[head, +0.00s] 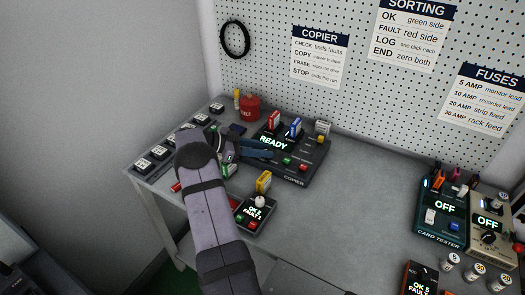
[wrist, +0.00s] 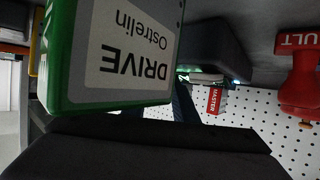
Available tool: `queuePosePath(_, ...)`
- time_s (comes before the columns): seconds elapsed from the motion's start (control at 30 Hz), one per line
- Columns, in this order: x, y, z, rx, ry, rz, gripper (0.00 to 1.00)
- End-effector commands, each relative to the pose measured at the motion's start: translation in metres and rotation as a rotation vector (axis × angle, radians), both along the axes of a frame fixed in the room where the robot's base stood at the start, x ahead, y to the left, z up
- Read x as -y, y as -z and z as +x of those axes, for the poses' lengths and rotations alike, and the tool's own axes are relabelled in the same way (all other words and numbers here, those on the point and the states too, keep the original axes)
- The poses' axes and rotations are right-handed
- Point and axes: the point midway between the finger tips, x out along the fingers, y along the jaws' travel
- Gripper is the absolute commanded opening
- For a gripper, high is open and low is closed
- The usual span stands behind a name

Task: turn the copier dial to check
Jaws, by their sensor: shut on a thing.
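The dark copier (head: 313,160) stands at the back left of the table, and its screen (head: 273,143) reads READY. My gripper (head: 262,153) lies low at the copier's left front, just below that screen. Its blue fingers are shut at the place of the dial; the dial itself is hidden by them, so its pointer cannot be read. In the wrist view the fingers (wrist: 184,105) are partly covered by a large green-edged drive (wrist: 130,55) labelled DRIVE Ostrelin, close to the camera. A red MASTER label (wrist: 214,101) shows beyond.
A red drive (head: 274,120) and a blue drive (head: 295,127) stand in the copier. The table's middle (head: 350,205) is clear. A card tester (head: 441,215) stands right.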

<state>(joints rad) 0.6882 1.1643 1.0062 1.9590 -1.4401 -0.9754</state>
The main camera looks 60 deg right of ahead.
Motion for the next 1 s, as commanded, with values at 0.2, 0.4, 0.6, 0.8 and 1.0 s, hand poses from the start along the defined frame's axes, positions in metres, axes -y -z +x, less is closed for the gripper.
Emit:
queuePosePath(0.2,0.000,-0.001,-0.001,0.000,0.002,-0.002,0.03)
queuePosePath(0.4,0.000,-0.001,0.000,0.000,0.001,-0.003,0.44)
queuePosePath(0.6,0.000,-0.001,0.000,0.000,0.000,-0.001,0.44)
queuePosePath(0.8,-0.005,-0.003,0.006,0.001,-0.001,-0.003,0.44)
queuePosePath(1.0,-0.021,-0.011,0.024,0.002,-0.003,-0.004,0.44)
